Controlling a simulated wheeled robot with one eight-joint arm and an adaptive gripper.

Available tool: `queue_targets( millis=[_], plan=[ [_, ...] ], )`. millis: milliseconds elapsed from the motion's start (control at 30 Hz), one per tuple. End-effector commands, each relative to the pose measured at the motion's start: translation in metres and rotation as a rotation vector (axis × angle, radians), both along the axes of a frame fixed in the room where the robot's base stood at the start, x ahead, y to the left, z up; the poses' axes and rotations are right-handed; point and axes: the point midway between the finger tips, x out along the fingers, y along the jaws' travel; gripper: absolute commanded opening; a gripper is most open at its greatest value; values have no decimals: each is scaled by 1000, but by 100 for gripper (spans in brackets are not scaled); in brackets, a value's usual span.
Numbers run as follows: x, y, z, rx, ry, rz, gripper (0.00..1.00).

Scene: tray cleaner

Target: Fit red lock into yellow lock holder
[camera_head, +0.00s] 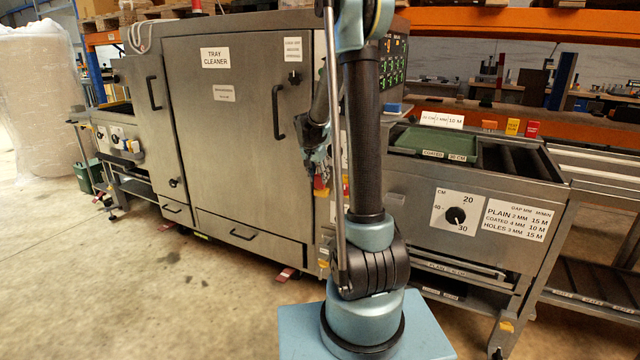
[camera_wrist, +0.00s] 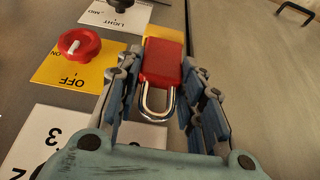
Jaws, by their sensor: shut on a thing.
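The red lock (camera_wrist: 162,66) with its silver shackle sits between the two fingers of my gripper (camera_wrist: 162,70) in the wrist view, shackle toward the palm. My gripper is shut on it. The yellow lock holder (camera_wrist: 165,32) shows just beyond the lock's far end, partly covered by it; I cannot tell whether the lock is seated in it. In the head view my gripper (camera_head: 317,150) is at the right side of the tray cleaner's front, with a small red patch just below it.
In the wrist view a red knob (camera_wrist: 79,43) on a yellow OFF plate and a black LIGHT knob (camera_wrist: 121,3) are left of the fingers. The tray cleaner door (camera_head: 235,130) has a handle near my gripper. A green tray (camera_head: 432,141) lies on the right conveyor.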

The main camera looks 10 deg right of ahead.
Motion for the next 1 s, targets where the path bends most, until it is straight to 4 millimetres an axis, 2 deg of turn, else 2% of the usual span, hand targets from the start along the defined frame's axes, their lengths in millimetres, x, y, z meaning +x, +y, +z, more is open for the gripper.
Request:
queue_targets(
  millis=[300,367,400,533,933,967,1000],
  plan=[
    [17,-12,-4,1,1,0,9],
    [16,-11,-14,1,0,1,9],
    [16,-11,-20,1,0,1,5],
    [16,-11,-33,0,0,1,5],
    [15,-10,-38,0,0,2,5],
    [15,-10,-38,0,0,2,40],
    [15,-10,-38,0,0,2,49]
  ],
)
